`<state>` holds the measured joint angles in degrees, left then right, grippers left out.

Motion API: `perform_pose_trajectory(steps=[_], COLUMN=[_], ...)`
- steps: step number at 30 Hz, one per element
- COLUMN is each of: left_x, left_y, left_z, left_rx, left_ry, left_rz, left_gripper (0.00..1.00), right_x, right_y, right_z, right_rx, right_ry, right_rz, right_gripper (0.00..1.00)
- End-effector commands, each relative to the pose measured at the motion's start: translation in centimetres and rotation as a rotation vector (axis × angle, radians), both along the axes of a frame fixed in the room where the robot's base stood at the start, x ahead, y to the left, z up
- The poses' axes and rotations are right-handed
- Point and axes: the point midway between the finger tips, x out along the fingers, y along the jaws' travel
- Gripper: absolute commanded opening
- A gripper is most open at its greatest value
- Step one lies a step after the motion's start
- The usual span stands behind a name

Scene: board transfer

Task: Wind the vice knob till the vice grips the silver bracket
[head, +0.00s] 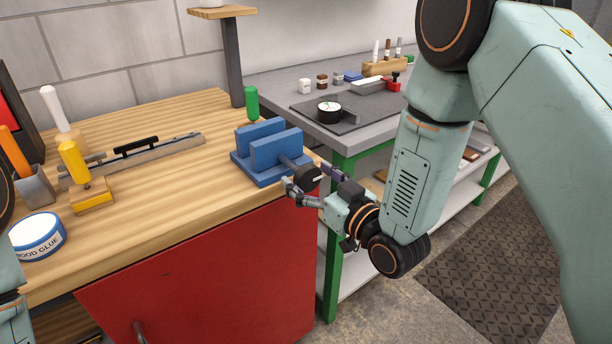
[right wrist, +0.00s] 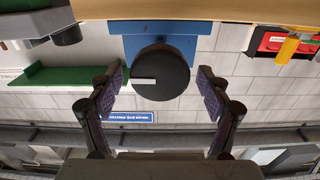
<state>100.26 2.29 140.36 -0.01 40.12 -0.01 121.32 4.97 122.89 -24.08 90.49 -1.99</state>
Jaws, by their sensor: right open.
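The blue vice (head: 275,150) stands at the right front corner of the wooden bench, and its blue body also shows in the right wrist view (right wrist: 190,42). Its black round knob (head: 307,179) faces the bench's right front edge. In the right wrist view the knob (right wrist: 165,65) has a white mark pointing left. My right gripper (head: 313,184) is open, its fingers on either side of the knob with a gap at each side (right wrist: 160,85). I cannot make out a silver bracket between the vice jaws. My left gripper is out of view.
A green-handled tool (head: 252,103) stands behind the vice. A metal rail with a black handle (head: 150,152), a yellow-handled tool (head: 73,163) and a glue tin (head: 38,236) are on the bench (head: 190,205). A grey bench (head: 285,86) with a black mat stands behind, to the right.

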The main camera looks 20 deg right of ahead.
Motion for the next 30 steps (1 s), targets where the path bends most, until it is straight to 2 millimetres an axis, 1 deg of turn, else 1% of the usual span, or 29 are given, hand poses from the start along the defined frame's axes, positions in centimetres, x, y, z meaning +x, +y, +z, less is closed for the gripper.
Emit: perform_pose_trajectory(steps=[1, 5, 12, 30], left_x=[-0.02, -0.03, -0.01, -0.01], left_y=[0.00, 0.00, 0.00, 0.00], left_z=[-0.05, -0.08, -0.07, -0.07], left_rx=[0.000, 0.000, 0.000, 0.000], left_ry=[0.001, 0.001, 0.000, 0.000], left_rz=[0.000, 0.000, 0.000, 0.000], left_gripper=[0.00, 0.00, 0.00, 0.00], right_x=[0.42, 0.99, 1.13, 1.11], right_y=[0.25, 0.43, 0.45, 0.44], right_z=[0.02, 0.04, 0.04, 0.00], right_rx=[-0.001, 0.000, 0.001, 0.001], right_ry=[-0.001, 0.000, 0.000, 0.001], right_rz=[0.003, 0.002, 0.002, 0.001], right_gripper=[0.78, 0.78, 0.78, 0.27])
